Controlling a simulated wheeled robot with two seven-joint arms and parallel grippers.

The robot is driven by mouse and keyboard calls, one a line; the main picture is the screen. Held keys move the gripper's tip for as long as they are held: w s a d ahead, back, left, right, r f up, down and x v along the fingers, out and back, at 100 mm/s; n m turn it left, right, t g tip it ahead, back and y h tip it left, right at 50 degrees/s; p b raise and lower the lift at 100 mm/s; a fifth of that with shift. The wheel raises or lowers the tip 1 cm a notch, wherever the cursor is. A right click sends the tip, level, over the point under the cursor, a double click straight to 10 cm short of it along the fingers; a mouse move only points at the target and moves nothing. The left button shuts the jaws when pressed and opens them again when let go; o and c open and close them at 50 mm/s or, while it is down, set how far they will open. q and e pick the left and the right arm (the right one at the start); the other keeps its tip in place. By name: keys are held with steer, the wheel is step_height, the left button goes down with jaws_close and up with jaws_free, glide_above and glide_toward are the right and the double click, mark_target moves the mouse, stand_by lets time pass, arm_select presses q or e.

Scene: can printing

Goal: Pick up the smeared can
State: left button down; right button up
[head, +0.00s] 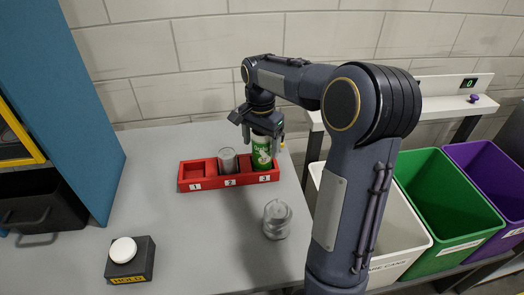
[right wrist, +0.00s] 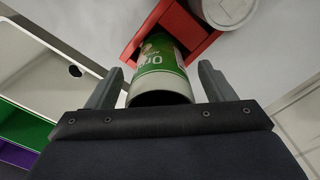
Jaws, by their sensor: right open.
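A green and white printed can (head: 262,155) stands in slot 3 of the red rack (head: 208,184). It also shows in the right wrist view (right wrist: 163,68), with a grey rim facing the camera. I cannot make out a smear on its print. My right gripper (head: 264,137) is open above slot 3, at the top of this can. In the right wrist view its two fingers (right wrist: 161,72) are on either side of the can, with gaps visible. My left gripper is not in view.
A plain grey can (head: 228,161) stands in slot 2; slot 1 is empty. A clear-looking grey cylinder (head: 277,220) stands in front of the rack. A white button on a dark HOLD box (head: 130,258) is front left. White, green (head: 445,195) and purple bins stand right.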

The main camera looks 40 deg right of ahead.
steer(key=shift+f, duration=0.15)
steer(key=c, duration=1)
steer(key=shift+c, duration=0.2)
